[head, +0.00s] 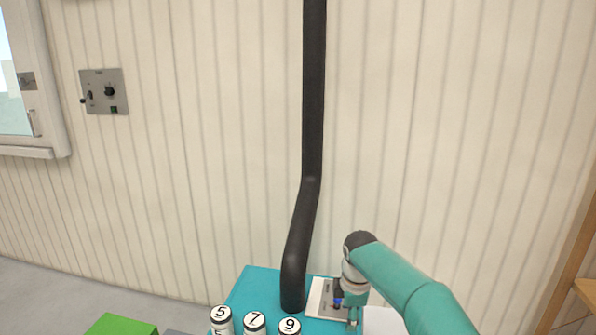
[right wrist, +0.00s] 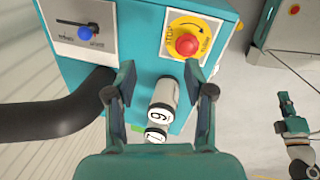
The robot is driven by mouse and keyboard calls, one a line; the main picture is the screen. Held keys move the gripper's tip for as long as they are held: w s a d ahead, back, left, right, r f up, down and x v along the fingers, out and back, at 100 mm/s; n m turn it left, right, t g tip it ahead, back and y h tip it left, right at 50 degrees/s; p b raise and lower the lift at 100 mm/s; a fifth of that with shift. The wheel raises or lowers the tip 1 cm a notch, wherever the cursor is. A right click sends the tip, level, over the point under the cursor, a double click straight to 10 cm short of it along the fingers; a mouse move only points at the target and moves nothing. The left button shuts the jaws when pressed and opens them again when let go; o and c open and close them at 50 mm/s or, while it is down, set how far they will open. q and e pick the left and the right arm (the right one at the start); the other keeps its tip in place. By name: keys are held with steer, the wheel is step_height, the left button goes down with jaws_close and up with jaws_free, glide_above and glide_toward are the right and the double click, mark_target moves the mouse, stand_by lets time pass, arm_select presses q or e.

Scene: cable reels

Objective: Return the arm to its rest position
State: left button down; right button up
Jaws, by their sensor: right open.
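My right arm comes in from the lower right of the head view, bent over the teal machine (head: 262,282). My right gripper (head: 352,318) is small and partly cut off there, in front of the panel with the blue knob (head: 337,300). In the right wrist view my right gripper (right wrist: 160,78) is open, its two fingers apart with nothing held. Between and beyond the fingers are numbered white cylinders (right wrist: 160,105) and a red stop button (right wrist: 187,45) on a yellow disc. A gripper, seemingly my left one (right wrist: 286,105), shows small at the right; its jaws are unclear.
A thick black hose (head: 312,110) runs down to the machine, left of my right arm. Numbered cylinders (head: 254,322) stand at the front. A green block (head: 122,325) is at lower left. A control plate (head: 104,91) is on the wall. Space above the arm is clear.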

steer(key=s+d+f+g+p, duration=0.1)
steer(key=s+d+f+p, duration=0.1)
steer(key=d, duration=0.3)
steer(key=s+d+f+m+g+y+p, duration=0.1)
steer(key=s+f+m+g+p, duration=0.25)
steer(key=s+f, duration=0.85)
arm_select(q)
step_height(320, 180, up, 8)
steer(key=p, duration=0.2)
steer(key=shift+s, duration=0.35)
arm_select(e)
steer(key=s+a+f+m+t+y, duration=0.1)
steer(key=s+a+f+m, duration=0.1)
steer(key=s+m, duration=0.6)
steer(key=s+a+f+m+t+y, duration=0.2)
steer(key=s+a+m, duration=0.2)
steer(key=s+m, duration=0.4)
steer(key=s, duration=0.7)
steer(key=shift+f, duration=0.3)
